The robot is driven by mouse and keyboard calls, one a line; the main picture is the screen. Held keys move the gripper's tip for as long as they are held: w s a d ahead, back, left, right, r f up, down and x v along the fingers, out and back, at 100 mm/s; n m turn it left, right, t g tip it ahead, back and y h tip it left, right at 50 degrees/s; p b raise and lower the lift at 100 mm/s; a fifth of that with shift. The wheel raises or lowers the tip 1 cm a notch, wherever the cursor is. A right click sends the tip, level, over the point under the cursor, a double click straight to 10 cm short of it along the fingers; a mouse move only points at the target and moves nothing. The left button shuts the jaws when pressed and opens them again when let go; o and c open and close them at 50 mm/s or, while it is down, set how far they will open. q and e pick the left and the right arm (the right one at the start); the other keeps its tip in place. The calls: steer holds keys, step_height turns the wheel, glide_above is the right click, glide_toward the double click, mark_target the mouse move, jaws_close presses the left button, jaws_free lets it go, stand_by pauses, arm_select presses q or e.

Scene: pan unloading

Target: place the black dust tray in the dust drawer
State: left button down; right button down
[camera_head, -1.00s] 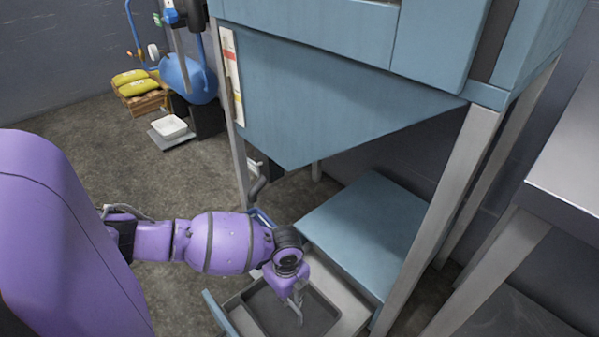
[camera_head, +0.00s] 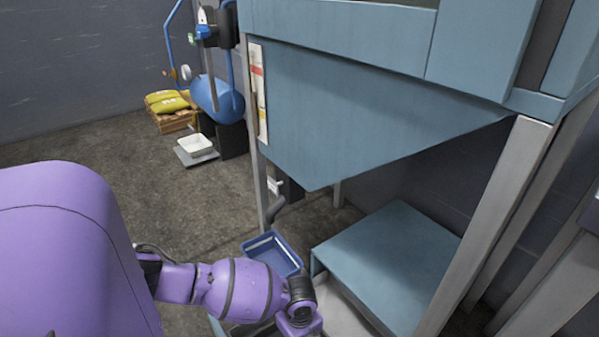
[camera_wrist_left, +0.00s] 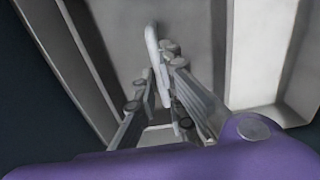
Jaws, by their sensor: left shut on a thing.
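The black dust tray shows close up in the left wrist view as a grey floor and a dark side wall (camera_wrist_left: 215,50). My left gripper (camera_wrist_left: 158,80) is shut on the dust tray, with a thin pale upright strip between its fingers. In the head view my left gripper's hand (camera_head: 299,321) is at the bottom edge; its fingertips and the tray are out of frame. The dust drawer (camera_head: 342,310) is pulled out under the blue housing and only partly visible. Its pale inside (camera_wrist_left: 265,55) shows beside the tray in the wrist view. My right gripper is not in view.
A blue machine hopper (camera_head: 350,110) on grey legs (camera_head: 490,220) stands above the drawer housing (camera_head: 390,255). A blue bin (camera_head: 272,250) lies on the floor beside my left arm.

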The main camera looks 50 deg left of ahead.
arm_select(q)
steer(key=c, duration=1.8)
jaws_free()
steer(key=shift+f, duration=0.15)
steer(key=shift+c, duration=0.2)
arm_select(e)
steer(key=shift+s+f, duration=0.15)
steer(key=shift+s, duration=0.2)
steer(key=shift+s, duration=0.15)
